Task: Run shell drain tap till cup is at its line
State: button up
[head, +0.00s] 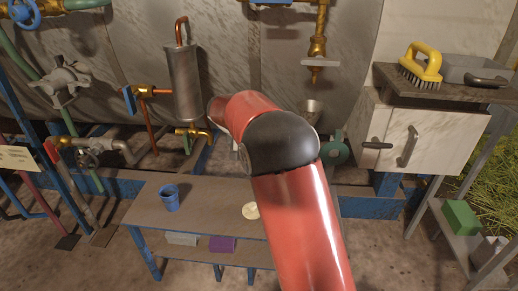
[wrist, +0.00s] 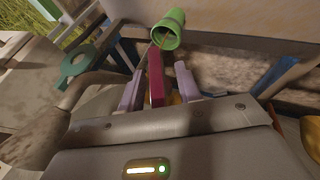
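A steel cylinder (head: 183,84) with a copper pipe on top hangs at the back in the head view. A brass tap (head: 193,132) is under it. A blue cup (head: 169,197) stands upright on the low bench; its line is too small to see. My red arm hides my gripper in the head view. In the wrist view my gripper (wrist: 158,82) has its lilac fingers apart, on either side of a dark red bar (wrist: 156,76). A gap shows on the bar's right. A green cylindrical piece (wrist: 168,30) is just beyond the bar. I cannot tell which fitting the bar belongs to.
The bench (head: 205,204) also bears a pale disc (head: 250,211). A funnel (head: 311,110) and a teal round part (head: 333,151) are right of my arm. A white cabinet (head: 425,137) with a yellow brush (head: 423,63) on top stands right. Valves and pipes crowd the left.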

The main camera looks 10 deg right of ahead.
jog(key=v, duration=0.7)
jog(key=shift+a+r, duration=0.15)
jog(key=shift+r, duration=0.2)
jog(key=shift+s, duration=0.1)
dwell(2.3)
